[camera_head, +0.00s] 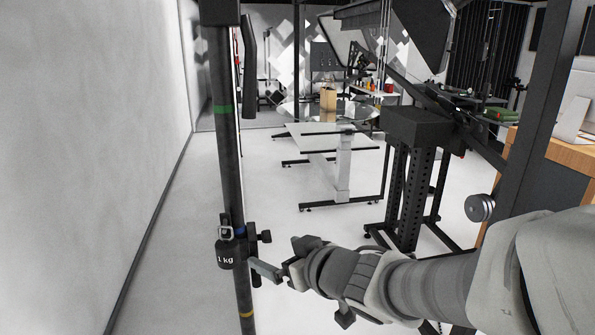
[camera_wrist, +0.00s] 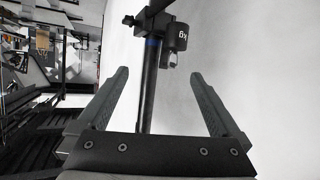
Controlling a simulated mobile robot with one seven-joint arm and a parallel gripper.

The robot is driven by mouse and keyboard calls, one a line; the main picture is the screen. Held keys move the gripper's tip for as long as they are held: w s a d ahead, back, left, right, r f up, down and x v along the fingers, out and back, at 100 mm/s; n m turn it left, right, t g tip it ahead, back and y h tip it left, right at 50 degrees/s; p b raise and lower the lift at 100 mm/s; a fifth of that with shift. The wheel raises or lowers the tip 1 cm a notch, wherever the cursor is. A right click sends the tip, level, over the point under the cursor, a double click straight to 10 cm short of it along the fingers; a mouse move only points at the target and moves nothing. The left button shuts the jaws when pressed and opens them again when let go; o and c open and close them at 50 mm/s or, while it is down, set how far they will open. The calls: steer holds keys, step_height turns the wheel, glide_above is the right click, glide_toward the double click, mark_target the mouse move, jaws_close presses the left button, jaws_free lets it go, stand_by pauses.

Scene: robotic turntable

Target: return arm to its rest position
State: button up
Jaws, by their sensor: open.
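My gripper (camera_head: 268,272) reaches in from the right in the head view, with its fingers close to a dark upright pole (camera_head: 228,150). In the wrist view my gripper (camera_wrist: 158,85) has its two fingers spread wide apart. The pole (camera_wrist: 150,100) shows between the fingers there. I cannot tell whether a finger touches it. A black 1 kg weight (camera_head: 231,255) hangs at a clamp on the pole, just left of the fingertips. The weight (camera_wrist: 174,37) is beyond the fingertips in the wrist view. Nothing is held between the fingers.
A black perforated stand (camera_head: 408,175) is right of the pole, above my arm. A white frame table (camera_head: 342,170) and a round glass turntable (camera_head: 330,110) stand farther back. A wooden desk (camera_head: 570,150) is at right. The floor beside the left wall (camera_head: 120,120) is clear.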

steer(key=s+d+m+h+b, duration=0.35)
steer(key=d+m+h, duration=0.4)
steer(key=d, duration=0.95)
steer(key=s+d+f+g, duration=0.1)
steer(key=s+f+g, duration=0.1)
steer(key=s, duration=0.5)
steer(key=s+d+f+g+b, duration=0.1)
steer(key=s+f+g, duration=0.1)
steer(key=s, duration=0.4)
steer(key=shift+s+f+g+h, duration=0.2)
steer(key=shift+s+g+h, duration=0.15)
steer(key=shift+g, duration=0.05)
steer(key=shift+m, duration=0.25)
